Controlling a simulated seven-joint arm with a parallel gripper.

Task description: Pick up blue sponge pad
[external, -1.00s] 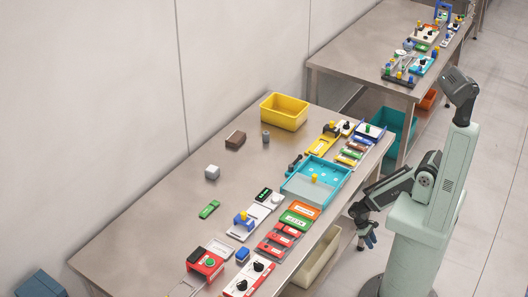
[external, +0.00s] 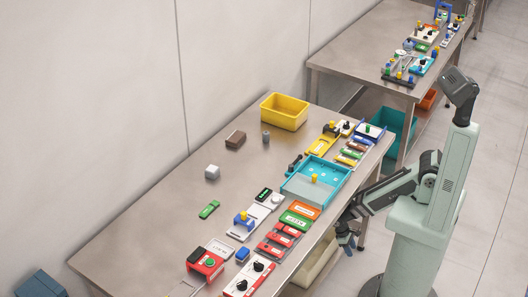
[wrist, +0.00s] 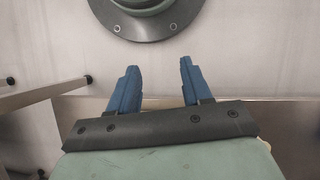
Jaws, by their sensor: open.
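A small blue block (external: 242,255), which looks like the blue sponge pad, lies on the near part of the steel table, between a red box and red panels. My gripper (external: 348,246) hangs beside the table's right edge, below the tabletop level and well away from the block. In the wrist view my gripper (wrist: 158,70) shows two blue fingers spread apart with nothing between them. The blue block is not in the wrist view.
The steel table (external: 150,235) has a yellow bin (external: 284,112) and a turquoise tray (external: 300,186). A red box with a green button (external: 205,264) and a white panel with black knobs (external: 248,279) flank the block. The table's left side is mostly clear.

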